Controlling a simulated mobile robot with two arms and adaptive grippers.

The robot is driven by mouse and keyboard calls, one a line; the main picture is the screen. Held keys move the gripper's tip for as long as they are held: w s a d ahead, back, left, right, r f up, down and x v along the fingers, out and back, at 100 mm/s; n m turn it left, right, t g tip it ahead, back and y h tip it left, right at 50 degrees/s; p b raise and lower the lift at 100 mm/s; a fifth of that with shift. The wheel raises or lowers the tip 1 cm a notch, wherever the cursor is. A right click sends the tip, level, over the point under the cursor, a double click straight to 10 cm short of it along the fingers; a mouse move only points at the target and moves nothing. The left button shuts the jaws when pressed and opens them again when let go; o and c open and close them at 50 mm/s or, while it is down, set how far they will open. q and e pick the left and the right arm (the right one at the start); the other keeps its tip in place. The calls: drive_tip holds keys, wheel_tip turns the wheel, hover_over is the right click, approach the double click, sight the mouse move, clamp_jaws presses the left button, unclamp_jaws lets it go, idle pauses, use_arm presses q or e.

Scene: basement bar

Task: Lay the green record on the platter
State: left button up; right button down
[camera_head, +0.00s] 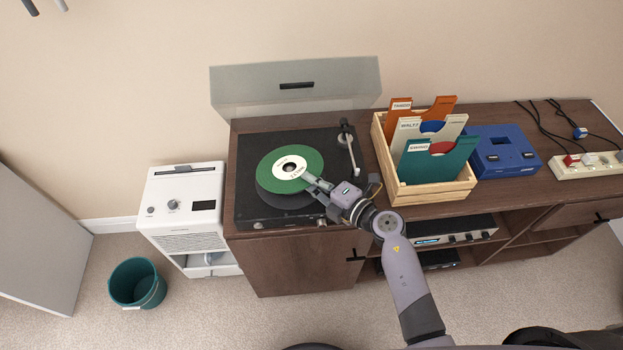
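The green record (305,158), with a white label, is over the black turntable (247,208). The dark platter (276,199) shows below and in front of the record, so the record looks held a little above it and off to the back. My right gripper (318,186) is at the record's right front edge, its fingers shut on that edge. The tonearm (349,148) stands at the right of the turntable, clear of the record. The clear lid (240,88) is raised behind. My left gripper does not show.
A wooden crate (436,190) of record sleeves stands right of the turntable. Beyond it are a blue box (501,150) and a power strip (573,168) with cables. A white appliance (182,222) and a teal bin (137,285) stand on the floor at left.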

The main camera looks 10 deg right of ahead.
drive_tip(key=c, duration=1.7)
unclamp_jaws()
drive_tip(key=v, duration=1.2)
drive_tip(key=shift+r, duration=0.1)
